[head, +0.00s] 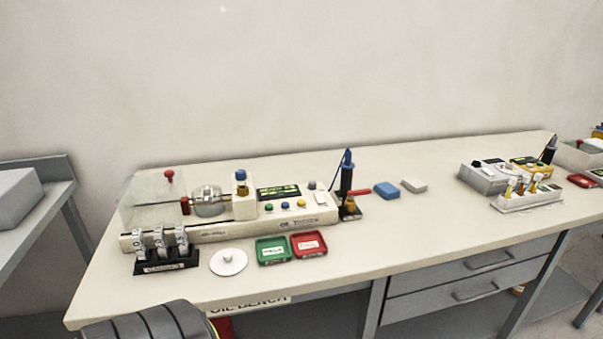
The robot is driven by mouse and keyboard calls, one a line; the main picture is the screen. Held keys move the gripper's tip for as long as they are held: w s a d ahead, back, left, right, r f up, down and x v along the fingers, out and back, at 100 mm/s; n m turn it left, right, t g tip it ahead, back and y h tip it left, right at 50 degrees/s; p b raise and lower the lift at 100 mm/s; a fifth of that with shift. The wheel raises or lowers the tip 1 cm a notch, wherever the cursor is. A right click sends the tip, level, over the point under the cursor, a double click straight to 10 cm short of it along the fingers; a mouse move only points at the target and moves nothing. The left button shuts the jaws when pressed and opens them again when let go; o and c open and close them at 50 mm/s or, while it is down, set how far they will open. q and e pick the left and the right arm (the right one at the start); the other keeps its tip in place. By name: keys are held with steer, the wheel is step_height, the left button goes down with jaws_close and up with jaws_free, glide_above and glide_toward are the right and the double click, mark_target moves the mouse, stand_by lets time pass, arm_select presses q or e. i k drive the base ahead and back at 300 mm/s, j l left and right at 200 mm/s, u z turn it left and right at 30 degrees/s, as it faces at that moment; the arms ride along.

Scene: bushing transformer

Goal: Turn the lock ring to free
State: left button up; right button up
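A white oil tester (215,232) stands on the bench at the left. At its left end is a clear cover with a red knob (169,175), and a round metal vessel (209,203) sits beside it. A white block with a blue-capped part (241,186) stands right of the vessel. A black upright post with a blue top (346,175) and a red handle (359,192) stands at the tester's right end. I cannot tell which part is the lock ring or how it is turned. Neither of my grippers is in view.
Green (272,250) and red (309,244) trays, a white disc lid (229,262) and a black rack (165,260) line the front. A blue block (386,190) and pale block (414,185) lie right of the post. Grey box (487,178) farther right. Bench middle is clear.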

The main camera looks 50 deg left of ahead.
mark_target(242, 191)
steer(key=u, duration=2.1)
